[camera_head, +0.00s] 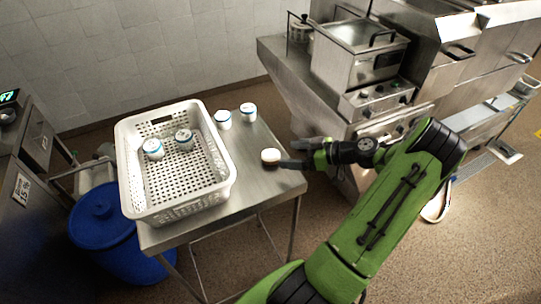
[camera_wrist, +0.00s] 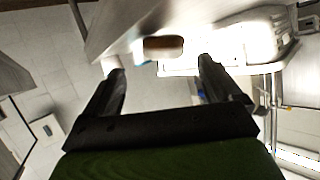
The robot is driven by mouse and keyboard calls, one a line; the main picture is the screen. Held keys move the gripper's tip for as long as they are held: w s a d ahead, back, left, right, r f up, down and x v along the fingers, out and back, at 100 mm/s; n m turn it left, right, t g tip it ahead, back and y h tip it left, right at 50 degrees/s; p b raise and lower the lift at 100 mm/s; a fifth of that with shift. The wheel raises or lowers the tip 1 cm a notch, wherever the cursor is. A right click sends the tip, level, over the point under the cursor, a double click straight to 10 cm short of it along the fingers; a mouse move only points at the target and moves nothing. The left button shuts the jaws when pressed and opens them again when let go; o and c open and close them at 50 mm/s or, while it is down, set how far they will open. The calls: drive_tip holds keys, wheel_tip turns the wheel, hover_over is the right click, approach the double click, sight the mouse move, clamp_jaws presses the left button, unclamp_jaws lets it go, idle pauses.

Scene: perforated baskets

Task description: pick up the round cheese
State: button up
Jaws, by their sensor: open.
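The round cheese (camera_head: 270,156), with a pale top and a brown side, sits near the right edge of the steel table (camera_head: 262,196). My gripper (camera_head: 288,154) reaches in from the right at about the cheese's height, with its fingertips just short of or beside it. In the wrist view, my gripper (camera_wrist: 159,62) is open, one finger on each side. The brown cheese (camera_wrist: 163,46) shows ahead, between the fingertips, with nothing held. I cannot tell whether a finger touches it.
A white perforated basket (camera_head: 222,180) stands on the table's left, holding two white, blue-banded containers (camera_head: 183,139). Two similar containers (camera_head: 223,119) stand behind the cheese by the basket. A steel fryer (camera_head: 362,55) is at the back right. A blue bin (camera_head: 100,215) stands left below the table.

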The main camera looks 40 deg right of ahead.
sight(279, 155)
drive_tip(key=x, duration=0.6)
drive_tip(key=shift+a+f+p, duration=0.2)
drive_tip(key=shift+a+p, duration=0.15)
drive_tip(key=shift+p, duration=0.05)
drive_tip(key=shift+c, duration=0.5)
drive_tip(key=shift+d+r, duration=0.1)
drive_tip(key=c, duration=1.2)
